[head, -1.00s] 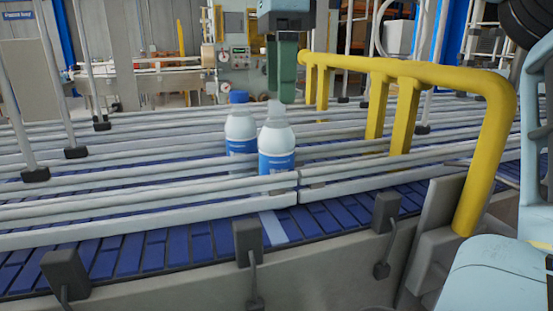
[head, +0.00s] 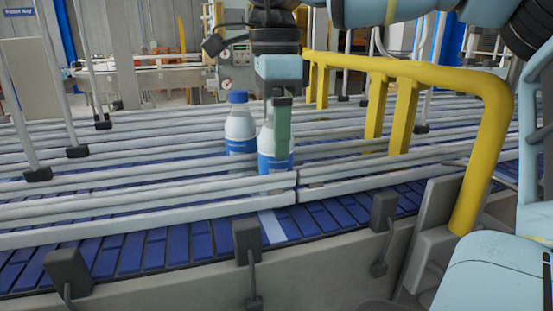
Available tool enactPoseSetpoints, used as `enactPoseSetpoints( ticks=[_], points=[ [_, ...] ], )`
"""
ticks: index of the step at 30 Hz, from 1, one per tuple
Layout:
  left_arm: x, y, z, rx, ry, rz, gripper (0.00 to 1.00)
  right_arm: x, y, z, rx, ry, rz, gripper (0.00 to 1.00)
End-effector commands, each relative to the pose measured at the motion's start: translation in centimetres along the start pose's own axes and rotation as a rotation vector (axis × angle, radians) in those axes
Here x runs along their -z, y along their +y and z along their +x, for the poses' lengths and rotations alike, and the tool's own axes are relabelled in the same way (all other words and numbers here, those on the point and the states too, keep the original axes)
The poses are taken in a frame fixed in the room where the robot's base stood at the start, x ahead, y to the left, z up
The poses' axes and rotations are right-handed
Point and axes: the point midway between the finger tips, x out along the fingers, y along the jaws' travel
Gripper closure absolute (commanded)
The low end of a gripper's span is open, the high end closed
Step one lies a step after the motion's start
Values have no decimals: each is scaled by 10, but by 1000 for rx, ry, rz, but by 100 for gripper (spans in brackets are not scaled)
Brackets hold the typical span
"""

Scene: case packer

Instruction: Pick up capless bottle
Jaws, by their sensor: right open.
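The capless bottle (head: 265,160), white with a blue label, stands upright on the conveyor between the guide rails. A second white bottle with a blue cap (head: 239,130) stands just behind it to the left. My right gripper (head: 281,148) points down at the capless bottle, its jaws open. A green finger covers the bottle's right side and part of its top. I cannot tell whether the finger touches the bottle. The other finger is mostly hidden. My left gripper is out of view.
Pale guide rails (head: 130,225) run along the blue conveyor belt (head: 185,240), in front of and behind the bottles. A yellow tubular guard (head: 430,75) stands close on the right. The belt left of the bottles is clear.

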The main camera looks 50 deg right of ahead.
Motion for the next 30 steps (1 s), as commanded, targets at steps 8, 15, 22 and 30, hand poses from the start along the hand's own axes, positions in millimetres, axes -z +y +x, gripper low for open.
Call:
enactPoseSetpoints(
  ticks=[8, 15, 22, 30],
  points=[
    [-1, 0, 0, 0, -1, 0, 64, 0, 0, 0, -1, 0, 0, 52],
    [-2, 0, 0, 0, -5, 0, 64, 0, 0, 0, 0, 0, 0, 84],
    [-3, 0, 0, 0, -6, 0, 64, 0, 0, -1, 1, -1, 0, 97],
    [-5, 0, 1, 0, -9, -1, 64, 0, -1, -16, 3, -2, 2, 97]
  ],
)
